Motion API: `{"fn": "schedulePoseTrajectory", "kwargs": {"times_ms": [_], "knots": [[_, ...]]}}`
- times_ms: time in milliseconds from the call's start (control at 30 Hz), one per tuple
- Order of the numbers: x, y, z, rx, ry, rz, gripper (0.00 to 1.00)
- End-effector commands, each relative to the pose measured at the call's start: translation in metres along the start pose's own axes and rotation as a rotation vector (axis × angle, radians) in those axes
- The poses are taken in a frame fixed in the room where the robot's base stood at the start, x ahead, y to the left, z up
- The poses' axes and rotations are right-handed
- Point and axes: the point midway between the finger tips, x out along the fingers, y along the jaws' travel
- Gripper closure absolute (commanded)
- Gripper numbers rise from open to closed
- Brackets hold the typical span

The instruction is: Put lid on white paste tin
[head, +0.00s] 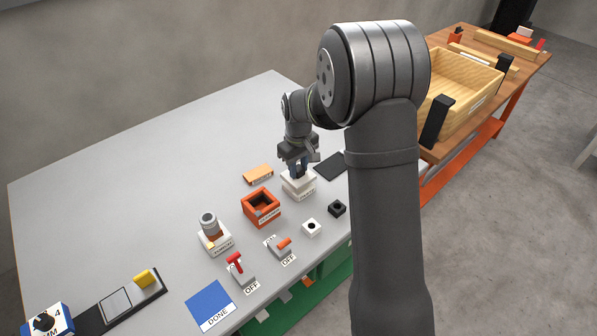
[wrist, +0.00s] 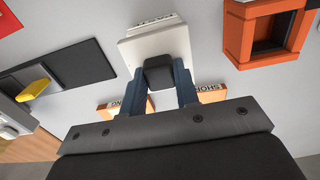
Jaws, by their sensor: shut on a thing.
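The white paste tin (head: 299,188) stands on the grey table in the head view, below my gripper (head: 299,172). In the wrist view, my gripper (wrist: 160,88) has its two blue fingers shut on the black knob (wrist: 172,73) of a square white lid (wrist: 158,43). The lid is at the top of the white tin in the head view. I cannot tell whether it is fully seated or slightly above the rim. The fingers and wrist hide part of it.
An open orange tin (head: 251,208) stands close by, with a flat orange piece (head: 258,174) behind it. A black pad (head: 331,167) lies right of the gripper. Switches (head: 240,270), small blocks (head: 311,228) and a blue DONE pad (head: 209,303) are nearer the front edge.

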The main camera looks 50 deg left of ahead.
Motion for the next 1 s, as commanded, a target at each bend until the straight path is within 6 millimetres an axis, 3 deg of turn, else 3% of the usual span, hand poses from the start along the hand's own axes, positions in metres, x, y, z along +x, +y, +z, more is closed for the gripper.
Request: {"fn": "schedulePoseTrajectory", "kwargs": {"times_ms": [133, 500, 533, 633, 1000], "knots": [[0.021, 0.0, 0.001, 0.0, -0.001, -0.002, 0.94], [0.025, 0.0, 0.0, -0.001, 0.001, -0.001, 0.94], [0.024, 0.0, 0.0, -0.001, 0.001, 0.0, 0.68], [0.024, 0.0, 0.0, -0.001, 0.001, 0.0, 0.5], [0.018, 0.0, 0.0, -0.001, 0.002, 0.0, 0.5]]}}
